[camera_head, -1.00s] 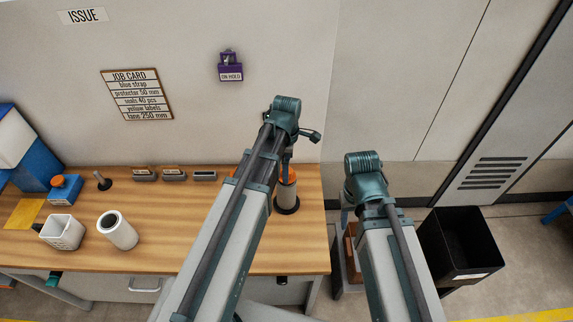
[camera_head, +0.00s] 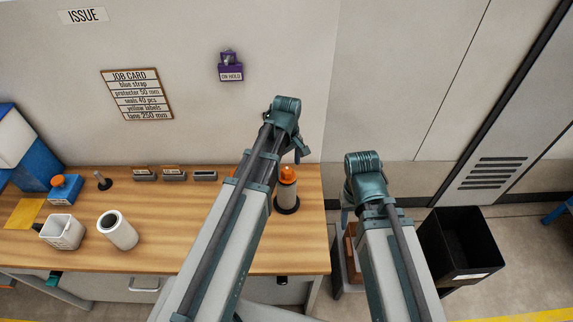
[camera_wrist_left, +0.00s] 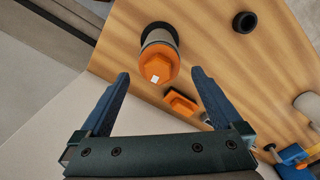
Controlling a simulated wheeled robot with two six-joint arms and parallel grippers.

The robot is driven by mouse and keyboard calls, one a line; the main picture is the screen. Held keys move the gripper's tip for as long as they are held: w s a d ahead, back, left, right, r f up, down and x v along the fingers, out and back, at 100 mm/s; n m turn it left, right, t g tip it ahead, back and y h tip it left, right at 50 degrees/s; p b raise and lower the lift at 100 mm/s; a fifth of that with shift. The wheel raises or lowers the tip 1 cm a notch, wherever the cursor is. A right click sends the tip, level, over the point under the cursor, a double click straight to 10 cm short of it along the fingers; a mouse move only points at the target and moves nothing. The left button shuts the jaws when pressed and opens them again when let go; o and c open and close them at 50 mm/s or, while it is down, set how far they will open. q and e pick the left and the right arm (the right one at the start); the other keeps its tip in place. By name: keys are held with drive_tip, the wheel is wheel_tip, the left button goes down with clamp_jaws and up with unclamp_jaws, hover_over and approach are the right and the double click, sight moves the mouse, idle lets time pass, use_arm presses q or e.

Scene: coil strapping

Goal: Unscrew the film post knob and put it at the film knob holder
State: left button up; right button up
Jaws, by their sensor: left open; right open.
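The orange film post knob (camera_head: 288,173) sits on top of the pale upright film post (camera_head: 286,193) near the table's right end. In the left wrist view the knob (camera_wrist_left: 157,68), with a white mark on its top, lies between and slightly beyond the blue fingertips of my left gripper (camera_wrist_left: 160,74). The jaws are open, with a gap on each side of the knob. An orange tray-like piece (camera_wrist_left: 181,103) beside it may be the film knob holder; in the head view my left arm mostly hides it. My right arm hangs to the right; its gripper does not show.
A white roll (camera_head: 120,233), a white basket (camera_head: 62,232) and a blue box with an orange knob (camera_head: 65,188) stand on the wooden table at left. A black ring (camera_wrist_left: 245,22) lies on the table. A black bin (camera_head: 462,245) stands on the floor at right.

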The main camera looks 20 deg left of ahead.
sight(287, 170)
use_arm(q)
drive_tip(key=shift+f+b, duration=1.75)
drive_tip(key=shift+f, duration=0.05)
clamp_jaws()
drive_tip(key=n, duration=0.8)
